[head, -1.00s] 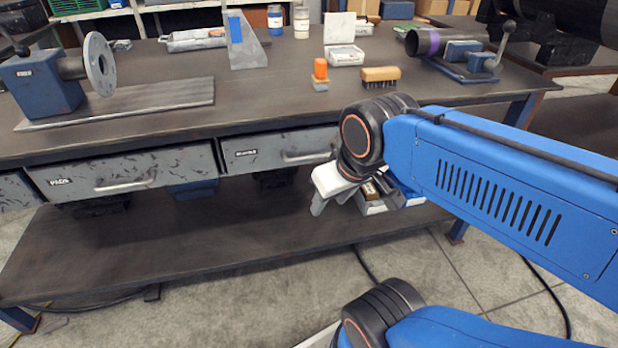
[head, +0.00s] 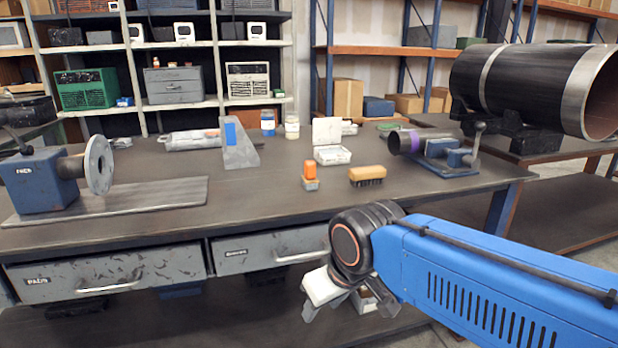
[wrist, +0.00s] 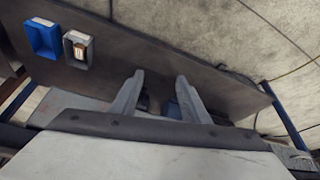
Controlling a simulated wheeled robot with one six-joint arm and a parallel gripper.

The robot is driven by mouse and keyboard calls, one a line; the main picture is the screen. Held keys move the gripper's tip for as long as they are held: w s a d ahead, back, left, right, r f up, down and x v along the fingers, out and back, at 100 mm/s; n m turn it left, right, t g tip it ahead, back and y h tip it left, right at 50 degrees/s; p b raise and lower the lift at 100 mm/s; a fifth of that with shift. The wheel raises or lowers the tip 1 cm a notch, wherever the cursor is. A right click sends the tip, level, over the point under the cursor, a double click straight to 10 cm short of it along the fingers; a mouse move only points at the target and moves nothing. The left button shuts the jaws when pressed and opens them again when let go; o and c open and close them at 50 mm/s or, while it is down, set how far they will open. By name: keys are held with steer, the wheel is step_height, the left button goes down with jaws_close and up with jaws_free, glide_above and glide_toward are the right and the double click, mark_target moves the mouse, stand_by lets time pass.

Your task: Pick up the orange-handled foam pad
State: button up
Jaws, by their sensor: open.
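The orange-handled foam pad (head: 310,176) stands upright on the workbench (head: 250,190), with an orange grip on top and a grey pad below, in the head view. It is left of the wooden brush. My gripper (head: 335,312) hangs in front of the bench edge, below the bench top and well short of the pad. In the wrist view my gripper (wrist: 155,92) has its two fingers apart, with nothing between them. The pad does not show in the wrist view.
A wood-backed brush (head: 367,174) stands right of the pad, and a white box (head: 332,155) behind it. A grey angle block (head: 238,147) is further left. Drawers (head: 110,272) line the bench front. Blue and grey bins (wrist: 43,38) sit on the lower shelf.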

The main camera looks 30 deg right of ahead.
steer(key=shift+o, duration=0.6)
step_height(320, 180, up, 34)
steer(key=r+n+g, duration=0.1)
steer(key=n+g, duration=0.4)
steer(key=n, duration=1)
glide_above(310, 161)
steer(key=s, duration=0.1)
step_height(310, 161, down, 12)
steer(key=shift+d+f, duration=0.1)
steer(key=shift+d, duration=0.05)
steer(key=f, duration=0.4)
steer(key=shift+w+a+f, duration=0.1)
steer(key=shift+w+a, duration=0.15)
steer(key=shift+w, duration=0.05)
steer(key=shift+f, duration=0.7)
